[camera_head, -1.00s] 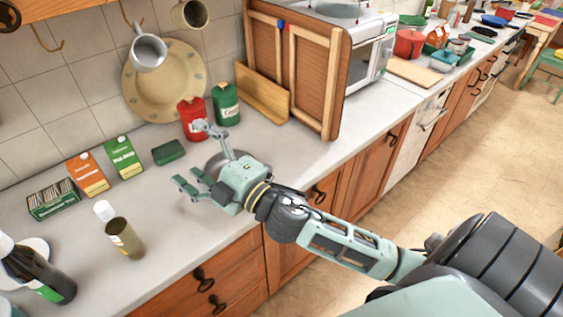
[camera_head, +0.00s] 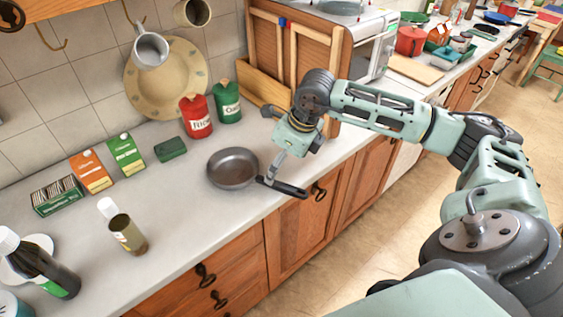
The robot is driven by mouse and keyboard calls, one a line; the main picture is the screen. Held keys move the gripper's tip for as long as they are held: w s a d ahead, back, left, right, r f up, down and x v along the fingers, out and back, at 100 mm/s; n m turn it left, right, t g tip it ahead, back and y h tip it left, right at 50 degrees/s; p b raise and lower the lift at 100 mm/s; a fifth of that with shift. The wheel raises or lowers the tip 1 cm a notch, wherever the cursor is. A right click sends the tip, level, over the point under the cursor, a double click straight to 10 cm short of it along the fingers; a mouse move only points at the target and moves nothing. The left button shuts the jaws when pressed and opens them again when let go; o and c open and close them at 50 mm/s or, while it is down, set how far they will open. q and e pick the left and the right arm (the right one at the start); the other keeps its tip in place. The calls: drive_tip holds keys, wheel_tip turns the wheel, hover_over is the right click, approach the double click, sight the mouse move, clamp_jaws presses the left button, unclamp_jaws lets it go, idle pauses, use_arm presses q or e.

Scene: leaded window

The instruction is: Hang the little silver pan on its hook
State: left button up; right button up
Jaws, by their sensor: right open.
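The little silver pan (camera_head: 233,168) lies flat on the grey counter, its dark handle (camera_head: 288,189) pointing right toward the front edge. My right gripper (camera_head: 275,172) is over the handle, pointing down, with one finger beside or touching it near the pan. The other fingers are mostly hidden behind the gripper body, and I cannot tell whether they touch the handle. The gripper is open. An empty brass hook (camera_head: 56,42) hangs from the wooden rail at the upper left. My left gripper is not in view.
Red (camera_head: 195,118) and green (camera_head: 227,103) canisters stand behind the pan.

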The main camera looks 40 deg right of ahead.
sight(275, 183)
drive_tip(key=b+x, duration=0.4)
drive_tip(key=x, duration=0.4)
drive_tip(key=shift+s+b, duration=0.1)
drive_tip(key=shift+b, duration=0.3)
drive_tip(key=shift+b+x, duration=0.85)
drive_tip(key=shift+x, duration=0.1)
clamp_jaws()
idle(0.7)
drive_tip(key=shift+r, duration=0.25)
drive_tip(key=shift+r+p, duration=1.4)
drive_tip(key=shift+r, duration=0.95)
